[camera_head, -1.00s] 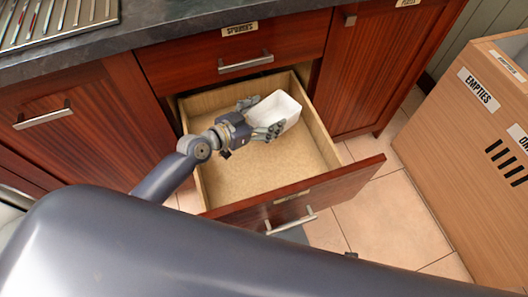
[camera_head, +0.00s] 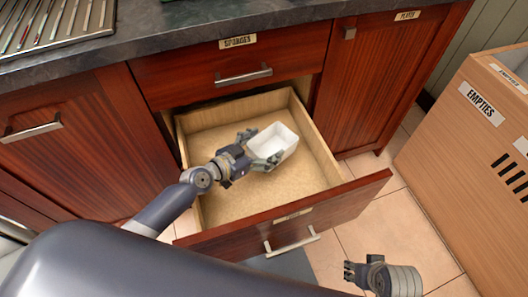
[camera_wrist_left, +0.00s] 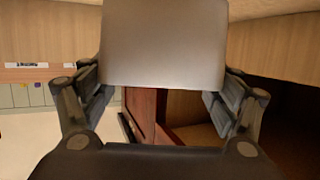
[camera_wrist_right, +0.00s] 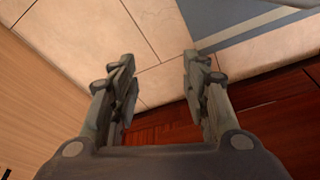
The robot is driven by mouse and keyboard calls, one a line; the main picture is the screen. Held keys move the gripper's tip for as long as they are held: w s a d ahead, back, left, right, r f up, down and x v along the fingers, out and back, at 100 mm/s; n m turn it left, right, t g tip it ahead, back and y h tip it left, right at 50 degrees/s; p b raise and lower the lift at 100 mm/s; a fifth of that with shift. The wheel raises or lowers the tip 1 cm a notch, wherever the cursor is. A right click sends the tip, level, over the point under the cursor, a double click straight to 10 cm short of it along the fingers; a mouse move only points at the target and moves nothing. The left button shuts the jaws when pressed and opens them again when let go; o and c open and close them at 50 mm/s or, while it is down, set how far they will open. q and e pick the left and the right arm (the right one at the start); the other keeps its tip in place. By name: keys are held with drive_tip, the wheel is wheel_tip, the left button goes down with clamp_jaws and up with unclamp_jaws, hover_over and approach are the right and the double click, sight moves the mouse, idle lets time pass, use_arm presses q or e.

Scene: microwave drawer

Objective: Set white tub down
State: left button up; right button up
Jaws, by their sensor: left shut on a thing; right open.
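The white tub (camera_head: 275,144) is a small open rectangular container, seen within the open drawer (camera_head: 217,219) in the head view. My left gripper (camera_head: 257,149) is shut on the tub, with its fingers on either side. The tub's wall fills the upper middle of the left wrist view (camera_wrist_left: 163,45), between the fingers. I cannot tell whether the tub touches the drawer floor. My right gripper (camera_head: 349,272) is open and empty at the lower right, in front of the drawer. Its spread fingers show over floor tiles in the right wrist view (camera_wrist_right: 160,85).
The drawer floor around the tub is bare. A shut drawer labelled "SPONGES" (camera_head: 290,60) is above it, under the dark countertop (camera_head: 180,30). A wooden bin unit labelled "EMPTIES" (camera_head: 450,160) stands at the right. Tiled floor (camera_head: 385,225) lies between.

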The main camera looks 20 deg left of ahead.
sight(272, 147)
use_arm(q)
wheel_tip(272, 147, down, 3)
drive_tip(key=shift+r+b, duration=0.15)
drive_tip(key=shift+b, duration=0.55)
use_arm(e)
drive_tip(key=v, duration=0.6)
drive_tip(key=shift+w+r, duration=0.25)
drive_tip(key=shift+w, duration=0.05)
drive_tip(key=shift+d+f, duration=0.1)
use_arm(q)
drive_tip(key=o, duration=1.2)
drive_tip(key=shift+o, duration=0.2)
